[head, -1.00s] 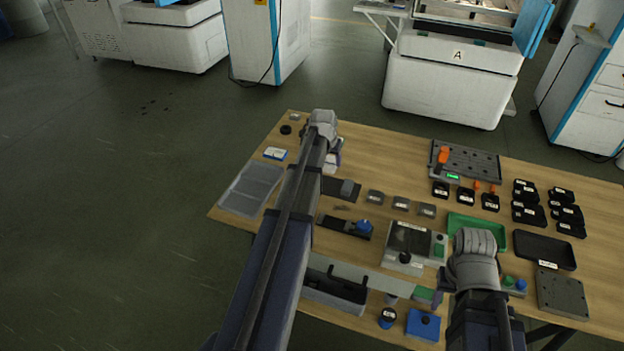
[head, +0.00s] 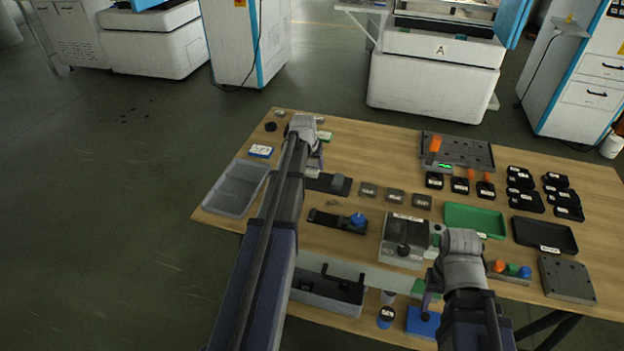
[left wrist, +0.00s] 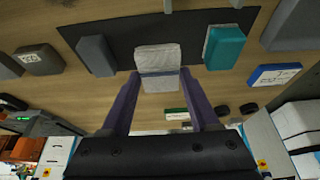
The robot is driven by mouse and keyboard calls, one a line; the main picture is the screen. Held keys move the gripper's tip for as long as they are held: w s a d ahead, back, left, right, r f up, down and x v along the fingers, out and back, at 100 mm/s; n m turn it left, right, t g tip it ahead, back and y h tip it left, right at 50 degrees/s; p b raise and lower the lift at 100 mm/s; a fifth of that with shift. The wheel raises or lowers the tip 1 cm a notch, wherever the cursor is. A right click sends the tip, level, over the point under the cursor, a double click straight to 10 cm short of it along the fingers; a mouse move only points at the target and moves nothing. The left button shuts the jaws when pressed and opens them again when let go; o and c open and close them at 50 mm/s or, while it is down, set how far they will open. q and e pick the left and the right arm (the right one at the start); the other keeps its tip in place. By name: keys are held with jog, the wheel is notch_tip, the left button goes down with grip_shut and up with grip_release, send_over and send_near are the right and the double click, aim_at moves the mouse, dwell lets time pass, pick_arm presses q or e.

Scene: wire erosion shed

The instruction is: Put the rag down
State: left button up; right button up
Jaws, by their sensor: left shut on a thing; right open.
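The rag (left wrist: 158,62) is a pale grey folded cloth between the purple fingertips of my left gripper (left wrist: 158,78) in the left wrist view. My left gripper (head: 314,163) is shut on it. In the head view a small pale part of the rag (head: 313,173) shows beneath the gripper, at the edge of a dark mat (head: 325,184). I cannot tell whether the rag touches the surface. My right gripper (head: 431,296) is open near the table's front edge, above a blue block (head: 422,322); its fingers are partly hidden by its arm.
A grey block (left wrist: 96,55) and a teal block (left wrist: 224,46) lie on either side of the rag. A blue-and-white box (left wrist: 274,76) is nearby. A grey tray (head: 236,190) stands at the table's left edge. Small labelled blocks (head: 395,196) sit right of the mat.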

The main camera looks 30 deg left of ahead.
aim_at(311, 169)
pick_arm(q)
notch_tip(311, 169, down, 4)
jog(key=b, duration=0.3)
jog(key=shift+r+b, duration=0.2)
jog(key=shift+b, duration=0.1)
jog(key=shift+f, duration=0.1)
jog(key=shift+f, duration=0.15)
jog(key=o, duration=1.2)
jog(key=p+v, duration=1.1)
jog(key=v, duration=0.1)
jog(key=shift+r, duration=0.3)
